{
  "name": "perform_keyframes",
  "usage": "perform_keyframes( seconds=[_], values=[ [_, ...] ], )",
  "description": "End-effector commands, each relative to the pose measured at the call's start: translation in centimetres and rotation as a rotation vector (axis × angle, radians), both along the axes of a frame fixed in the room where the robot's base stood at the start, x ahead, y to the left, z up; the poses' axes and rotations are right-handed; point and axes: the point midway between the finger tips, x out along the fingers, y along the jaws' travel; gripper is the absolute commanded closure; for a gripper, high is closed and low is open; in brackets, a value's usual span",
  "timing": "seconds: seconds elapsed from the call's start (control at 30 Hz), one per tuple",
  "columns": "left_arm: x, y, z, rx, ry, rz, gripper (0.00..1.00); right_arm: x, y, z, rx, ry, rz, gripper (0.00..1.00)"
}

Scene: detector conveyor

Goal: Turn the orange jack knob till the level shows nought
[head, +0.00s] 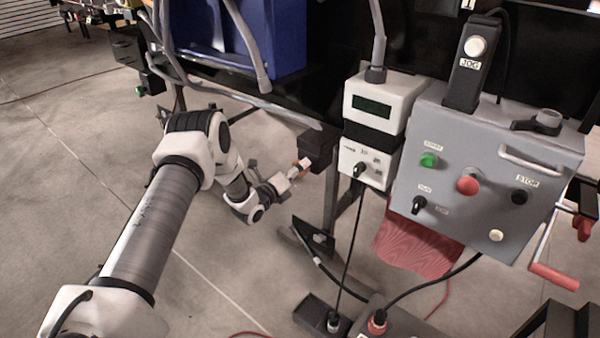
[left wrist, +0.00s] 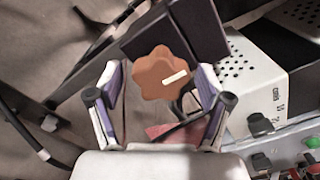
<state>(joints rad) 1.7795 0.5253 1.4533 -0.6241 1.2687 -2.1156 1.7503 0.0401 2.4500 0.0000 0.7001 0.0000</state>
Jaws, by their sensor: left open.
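The orange jack knob (left wrist: 160,77) is lobed, with a white mark that points right and slightly up in the left wrist view. It sits against a dark block (head: 317,147) under the conveyor frame; in the head view only a sliver of the knob (head: 304,163) shows. My left gripper (head: 296,173) is open in front of the knob. In the left wrist view its fingers (left wrist: 160,86) stand to either side of the knob, with gaps showing. A white box with a dark green display (head: 373,106) is to the right; its reading is too faint to tell. My right gripper is not in view.
A grey control box (head: 480,150) with a green button, a red button and a JOG pendant (head: 475,62) hangs at the right. A red cloth-like sheet (head: 415,250) hangs below. A blue bin (head: 255,35) is above left. The floor at left is clear.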

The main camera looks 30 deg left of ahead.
Motion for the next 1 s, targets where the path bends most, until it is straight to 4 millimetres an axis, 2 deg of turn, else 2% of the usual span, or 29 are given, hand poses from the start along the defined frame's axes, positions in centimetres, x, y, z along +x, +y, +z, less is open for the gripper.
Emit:
perform_keyframes(
  seconds=[0.1,0.33,0.47,0.5,1.0],
  values=[
    [1.06,-0.1,-0.04,-0.001,-0.001,0.001,0.21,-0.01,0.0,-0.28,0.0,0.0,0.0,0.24],
    [1.19,-0.11,0.0,-0.003,0.001,0.002,0.21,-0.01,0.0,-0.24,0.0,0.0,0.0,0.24],
    [1.17,-0.12,0.0,-0.003,0.002,0.001,0.68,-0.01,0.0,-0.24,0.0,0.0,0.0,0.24],
    [1.17,-0.12,0.0,-0.003,0.002,0.001,0.82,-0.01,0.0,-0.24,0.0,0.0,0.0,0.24],
    [1.16,-0.13,-0.02,-0.068,0.007,0.001,0.82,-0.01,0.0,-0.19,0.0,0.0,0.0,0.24]
  ],
)
